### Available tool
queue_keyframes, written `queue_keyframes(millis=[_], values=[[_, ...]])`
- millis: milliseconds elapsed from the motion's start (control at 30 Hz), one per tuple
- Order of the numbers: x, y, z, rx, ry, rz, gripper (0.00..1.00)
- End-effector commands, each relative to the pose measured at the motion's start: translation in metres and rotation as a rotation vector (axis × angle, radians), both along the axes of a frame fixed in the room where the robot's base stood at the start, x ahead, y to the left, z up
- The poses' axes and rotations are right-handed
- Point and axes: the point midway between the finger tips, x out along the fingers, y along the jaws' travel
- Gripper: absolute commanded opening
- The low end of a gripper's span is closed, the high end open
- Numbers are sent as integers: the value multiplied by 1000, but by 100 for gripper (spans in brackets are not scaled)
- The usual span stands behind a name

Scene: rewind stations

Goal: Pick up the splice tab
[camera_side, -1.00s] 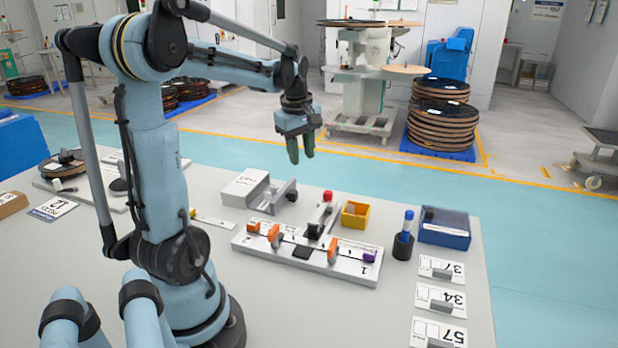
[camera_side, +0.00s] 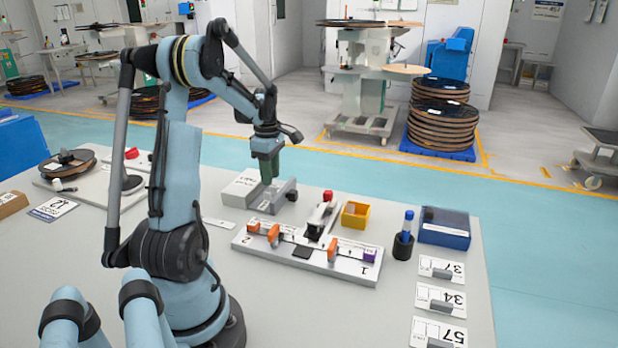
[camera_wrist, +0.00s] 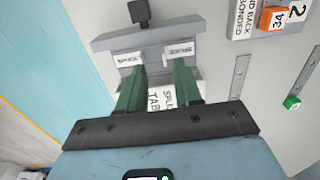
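A grey and white dispenser (camera_side: 272,198) stands on the table behind the fixture board. In the wrist view it is a grey holder (camera_wrist: 150,36) with two small white labelled pieces, one reading SPLICE (camera_wrist: 180,50). A white surface lettered SPLICE TAB (camera_wrist: 160,98) shows between my fingers. I cannot tell which white piece is the loose tab. My gripper (camera_side: 268,178) points down over the dispenser, and its green fingers also show in the wrist view (camera_wrist: 156,72). They are apart, with a clear gap and nothing visibly held. Whether they touch the dispenser is unclear.
A white fixture board (camera_side: 345,268) with orange clips lies in front, a yellow bin (camera_side: 355,214) behind it. Numbered cards (camera_side: 440,298) line the right edge.

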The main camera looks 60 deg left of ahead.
Motion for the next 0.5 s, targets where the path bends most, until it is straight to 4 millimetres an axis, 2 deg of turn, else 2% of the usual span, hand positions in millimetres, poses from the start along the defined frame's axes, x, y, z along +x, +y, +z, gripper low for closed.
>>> queue_keyframes(millis=[500], values=[[-5,-1,-52,0,0,-1,34]])
